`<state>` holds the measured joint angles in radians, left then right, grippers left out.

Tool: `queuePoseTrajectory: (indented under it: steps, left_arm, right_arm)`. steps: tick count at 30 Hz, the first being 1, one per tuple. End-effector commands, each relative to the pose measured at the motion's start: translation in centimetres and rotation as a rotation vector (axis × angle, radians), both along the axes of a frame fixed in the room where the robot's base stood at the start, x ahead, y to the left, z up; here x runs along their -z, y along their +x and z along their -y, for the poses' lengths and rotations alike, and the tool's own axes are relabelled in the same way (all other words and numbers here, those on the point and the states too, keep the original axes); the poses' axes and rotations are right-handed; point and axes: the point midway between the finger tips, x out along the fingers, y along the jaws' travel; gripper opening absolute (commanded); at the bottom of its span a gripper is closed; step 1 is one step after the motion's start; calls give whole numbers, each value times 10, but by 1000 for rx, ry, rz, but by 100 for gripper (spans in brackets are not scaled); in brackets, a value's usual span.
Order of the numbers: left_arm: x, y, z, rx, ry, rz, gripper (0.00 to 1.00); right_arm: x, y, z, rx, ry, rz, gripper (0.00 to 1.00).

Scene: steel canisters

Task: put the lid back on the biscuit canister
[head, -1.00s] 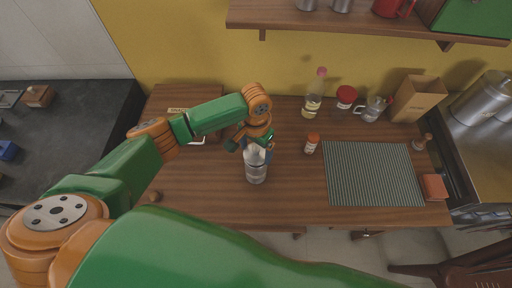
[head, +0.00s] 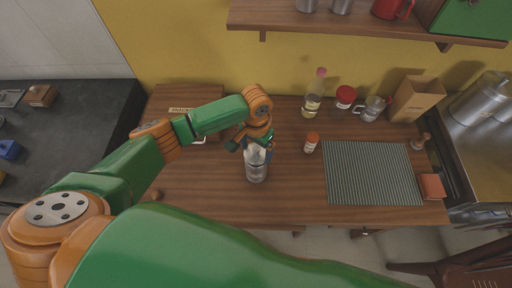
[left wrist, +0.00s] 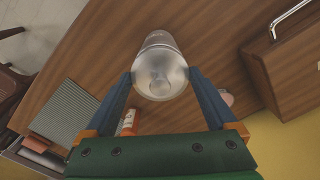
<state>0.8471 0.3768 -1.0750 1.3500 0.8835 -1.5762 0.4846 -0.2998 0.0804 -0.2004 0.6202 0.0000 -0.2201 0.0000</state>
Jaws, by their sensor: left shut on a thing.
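A steel canister (head: 256,173) stands upright on the wooden table, left of the middle. My left gripper (head: 257,148) is directly above it, pointing down. In the left wrist view, my left gripper (left wrist: 160,82) is shut with its blue fingers on either side of a round shiny steel lid (left wrist: 160,77). The canister's body (left wrist: 158,42) shows beyond the lid, in line with it. The lid is at the canister's mouth, but I cannot tell whether it is fully seated or slightly raised. My right gripper is not in view.
A bottle (head: 313,100), a red-lidded jar (head: 345,98), a glass pot (head: 372,108) and a paper bag (head: 416,97) line the back. A wooden box (head: 205,98) is behind my left arm.

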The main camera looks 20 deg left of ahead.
Motion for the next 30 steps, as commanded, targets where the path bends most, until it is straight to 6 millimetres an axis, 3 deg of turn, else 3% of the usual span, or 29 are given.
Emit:
queuePoseTrajectory:
  steps: [30]
  left_arm:
    - [3,0,0,1,-1,0,29]
  right_arm:
    - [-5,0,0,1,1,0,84]
